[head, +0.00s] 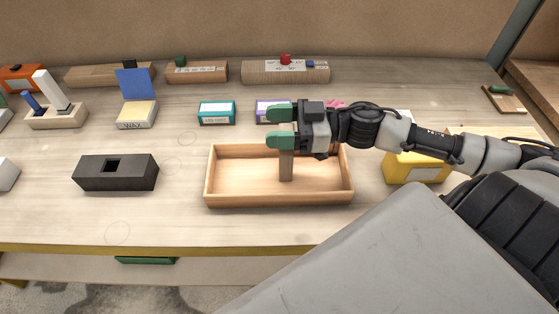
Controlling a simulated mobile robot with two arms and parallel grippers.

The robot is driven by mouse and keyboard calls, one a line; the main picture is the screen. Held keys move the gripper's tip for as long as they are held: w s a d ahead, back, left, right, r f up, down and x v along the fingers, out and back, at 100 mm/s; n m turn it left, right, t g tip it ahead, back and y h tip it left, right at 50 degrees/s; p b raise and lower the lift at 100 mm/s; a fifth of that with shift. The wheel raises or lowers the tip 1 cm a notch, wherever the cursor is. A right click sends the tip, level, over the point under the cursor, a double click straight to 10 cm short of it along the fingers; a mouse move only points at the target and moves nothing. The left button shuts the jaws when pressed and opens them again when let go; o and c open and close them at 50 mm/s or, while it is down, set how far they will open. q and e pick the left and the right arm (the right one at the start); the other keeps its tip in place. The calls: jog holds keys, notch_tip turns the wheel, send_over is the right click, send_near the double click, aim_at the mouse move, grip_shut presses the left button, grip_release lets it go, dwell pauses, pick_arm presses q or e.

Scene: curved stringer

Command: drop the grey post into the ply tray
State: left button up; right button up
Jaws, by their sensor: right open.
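The grey post (286,166) is upright inside the ply tray (280,200), near its middle. Its top is hidden behind my right gripper, and I cannot tell for sure that its foot touches the tray floor. My right gripper (279,126) is above the back part of the tray, with its two green fingers apart and pointing left. The nearer finger covers the top of the post. My left gripper is not in view.
A dark block with a square hole (115,172) stands left of the tray. A yellow box (405,168) is at its right, partly under my right arm. Teal (216,112) and purple (263,110) boxes are behind the tray. The bench front left of the tray is clear.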

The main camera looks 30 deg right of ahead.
jog(key=s+r, duration=0.1)
jog(key=s+d+r, duration=0.1)
jog(key=r, duration=0.1)
jog(key=s+d+r+p, duration=0.4)
jog(key=s+r+p, duration=0.1)
jog(key=s, duration=0.3)
jog(key=shift+s+d+r, duration=0.15)
jog(key=shift+d+r, duration=0.15)
jog(key=shift+d, duration=0.05)
dwell(0.3)
